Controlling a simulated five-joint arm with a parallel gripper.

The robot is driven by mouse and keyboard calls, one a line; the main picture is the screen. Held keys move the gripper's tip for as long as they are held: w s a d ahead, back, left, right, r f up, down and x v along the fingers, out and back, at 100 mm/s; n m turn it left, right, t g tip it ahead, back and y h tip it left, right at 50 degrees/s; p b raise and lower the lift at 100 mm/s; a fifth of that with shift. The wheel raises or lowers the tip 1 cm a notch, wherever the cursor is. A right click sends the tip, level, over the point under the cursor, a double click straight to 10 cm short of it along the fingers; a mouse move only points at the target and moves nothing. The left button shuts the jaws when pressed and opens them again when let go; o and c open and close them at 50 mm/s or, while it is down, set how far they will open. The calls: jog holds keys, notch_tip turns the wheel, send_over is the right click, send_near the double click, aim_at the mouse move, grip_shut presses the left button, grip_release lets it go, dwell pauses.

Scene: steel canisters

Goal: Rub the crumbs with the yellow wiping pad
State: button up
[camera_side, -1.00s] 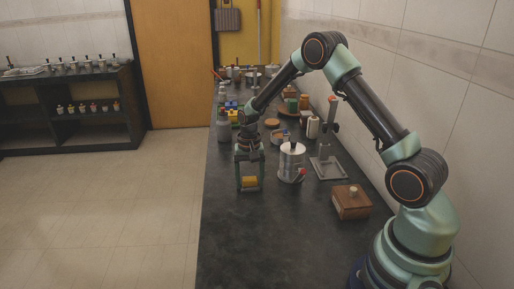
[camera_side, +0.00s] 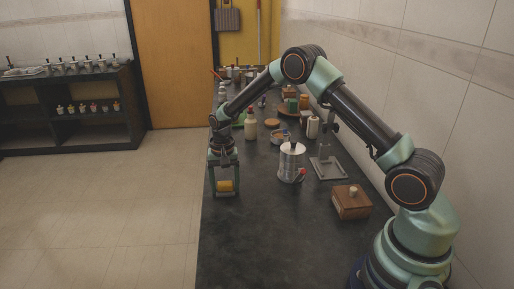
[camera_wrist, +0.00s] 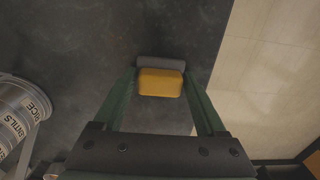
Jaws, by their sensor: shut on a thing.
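The yellow wiping pad (camera_side: 225,186) is between the fingers of my gripper (camera_side: 225,191), low over the dark counter near its left edge. In the wrist view the pad (camera_wrist: 160,83) shows as a yellow block with a grey strip along its far side. My gripper (camera_wrist: 160,88) is shut on it, one green finger at each end. I cannot tell whether the pad touches the counter. I cannot make out any crumbs in either view; some may be under the pad or too small to see.
A steel canister (camera_side: 291,164) stands right of my gripper; its lettered side (camera_wrist: 22,112) shows in the wrist view. A metal stand (camera_side: 327,169) and wooden box (camera_side: 352,203) are farther right. Bottles crowd the back. The front counter (camera_side: 255,240) is clear.

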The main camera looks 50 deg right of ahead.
aim_at(251, 197)
jog(key=shift+s+d, duration=2.5)
jog(key=shift+s, duration=0.3)
jog(key=shift+s+a, duration=0.7)
jog(key=shift+s, duration=0.1)
jog(key=shift+w+a, duration=2.65)
jog(key=shift+w, duration=0.05)
notch_tip(251, 197, up, 8)
jog(key=shift+r, duration=0.1)
